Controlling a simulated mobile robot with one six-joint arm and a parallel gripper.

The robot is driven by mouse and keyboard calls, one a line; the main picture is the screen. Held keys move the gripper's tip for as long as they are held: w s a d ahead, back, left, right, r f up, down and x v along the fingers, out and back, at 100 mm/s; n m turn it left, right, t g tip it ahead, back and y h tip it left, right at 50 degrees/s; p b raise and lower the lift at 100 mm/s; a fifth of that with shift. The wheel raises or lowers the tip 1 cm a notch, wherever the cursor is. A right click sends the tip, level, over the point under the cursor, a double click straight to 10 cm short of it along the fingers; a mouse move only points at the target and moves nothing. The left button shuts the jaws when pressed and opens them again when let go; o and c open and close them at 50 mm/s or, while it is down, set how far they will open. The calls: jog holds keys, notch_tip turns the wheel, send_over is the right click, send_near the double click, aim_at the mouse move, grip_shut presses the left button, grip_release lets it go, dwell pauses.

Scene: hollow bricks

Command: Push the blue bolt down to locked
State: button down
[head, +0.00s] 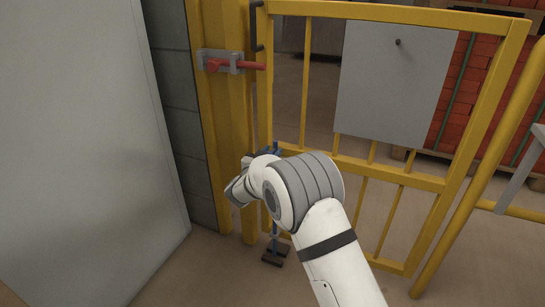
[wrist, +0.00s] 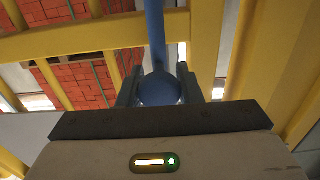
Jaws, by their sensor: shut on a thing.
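The blue bolt is mostly hidden behind my arm in the head view; a bit of blue (head: 275,150) shows just above my wrist, and a thin rod runs down below it to a dark floor piece (head: 275,253). In the wrist view the blue bolt (wrist: 157,40) is a rod with a round blue knob at its near end. My gripper (wrist: 159,88) has its two dark fingers on either side of the knob and is shut on it. In the head view my fingers are hidden by my wrist.
A yellow barred gate (head: 305,80) carries a grey panel (head: 392,80). A red bolt (head: 235,65) sits in a grey bracket on the yellow post (head: 222,130). A large pale panel (head: 80,150) stands at left. Red bricks (head: 480,70) are stacked behind the gate.

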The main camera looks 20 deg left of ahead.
jog(key=shift+f, duration=0.3)
jog(key=c, duration=1.3)
grip_release()
jog(key=shift+f, duration=0.1)
jog(key=shift+c, duration=0.2)
jog(key=o, duration=0.3)
jog(key=shift+r, duration=0.2)
jog(key=s+p, duration=0.2)
jog(key=s, duration=0.5)
jog(key=shift+s+a, duration=0.3)
jog(key=shift+s, duration=0.1)
jog(key=shift+d, duration=0.1)
